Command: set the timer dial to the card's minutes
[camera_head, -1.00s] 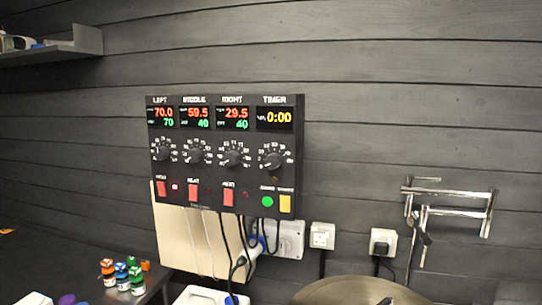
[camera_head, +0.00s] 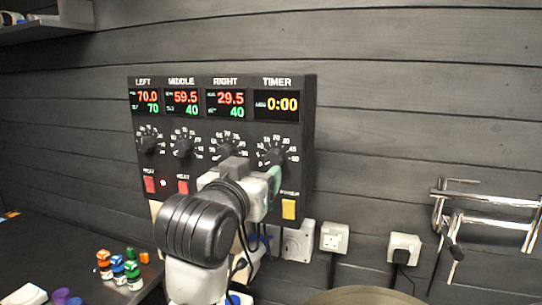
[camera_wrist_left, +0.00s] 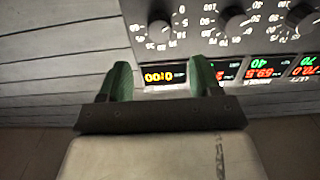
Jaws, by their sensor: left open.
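The timer dial (camera_head: 274,156) is a black knob under the TIMER display (camera_head: 277,104), which reads 0:00 in yellow. In the upside-down left wrist view, the dial (camera_wrist_left: 158,30) lies beyond the fingertips and the display (camera_wrist_left: 164,76) shows between them. My left gripper (camera_wrist_left: 160,78) has green fingers, spread open with nothing between them. In the head view, my left gripper (camera_head: 274,178) is in front of the panel, just below the timer dial. It hides the lower right part of the panel. I cannot make out a card with minutes. My right gripper is not in view.
The black control panel (camera_head: 309,130) also has LEFT, MIDDLE and RIGHT dials, red switches and a yellow button (camera_head: 289,209). Sockets (camera_head: 334,237) and cables are below it. Small coloured bottles (camera_head: 117,268) stand lower left. A metal wall fitting (camera_head: 480,222) is at right.

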